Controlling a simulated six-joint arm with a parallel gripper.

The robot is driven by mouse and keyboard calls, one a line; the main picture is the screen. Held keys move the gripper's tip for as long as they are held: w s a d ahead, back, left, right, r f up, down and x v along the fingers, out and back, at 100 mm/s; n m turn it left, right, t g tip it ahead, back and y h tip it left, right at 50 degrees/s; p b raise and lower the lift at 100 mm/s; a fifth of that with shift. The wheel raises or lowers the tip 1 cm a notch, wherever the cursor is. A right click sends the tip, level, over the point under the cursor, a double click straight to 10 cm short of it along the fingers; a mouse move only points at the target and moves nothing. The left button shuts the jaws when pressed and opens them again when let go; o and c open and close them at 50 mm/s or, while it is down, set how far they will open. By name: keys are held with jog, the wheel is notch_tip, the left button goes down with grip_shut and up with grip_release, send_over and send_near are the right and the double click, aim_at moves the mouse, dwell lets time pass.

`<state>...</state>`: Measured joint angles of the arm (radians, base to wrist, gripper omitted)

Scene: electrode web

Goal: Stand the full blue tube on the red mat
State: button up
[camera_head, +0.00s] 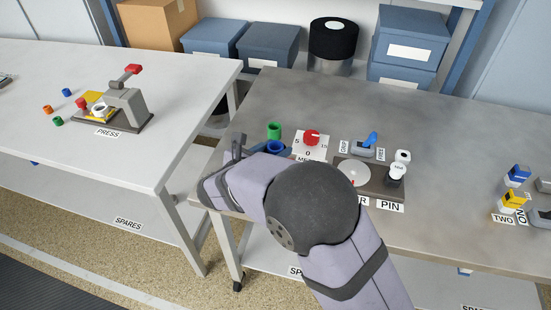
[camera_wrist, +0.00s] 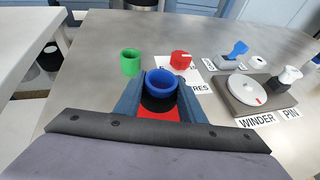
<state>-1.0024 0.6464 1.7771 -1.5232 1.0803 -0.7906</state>
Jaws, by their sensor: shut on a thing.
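The blue tube (camera_wrist: 160,84) is between the two fingers of my gripper (camera_wrist: 160,90) in the wrist view, and the gripper is shut on it. The tube looks roughly upright, its open round mouth facing up. Its lower part looks black. The tube's rim also shows in the head view (camera_head: 276,147), just past my wrist. The red mat (camera_wrist: 173,114) shows as a small patch below the tube, mostly hidden by tube and fingers. I cannot tell whether the tube's base touches the mat. What the tube holds is not clear.
A green tube (camera_wrist: 130,62) stands just left of the blue one. A red knob (camera_head: 311,137) on a white dial card is close on the right. Farther right are a winder (camera_head: 355,173), a blue-levered switch (camera_head: 368,143) and a pin. The table's front edge is near.

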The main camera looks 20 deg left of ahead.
jog(key=shift+f, duration=1.8)
jog(key=shift+f, duration=0.2)
jog(key=o, duration=1.1)
jog(key=shift+s+a+r, duration=0.1)
jog(key=shift+s+r, duration=0.05)
jog(key=shift+r, duration=0.1)
jog(key=v, duration=1.1)
jog(key=shift+s+r+b, duration=0.25)
jog(key=shift+s+b, duration=0.05)
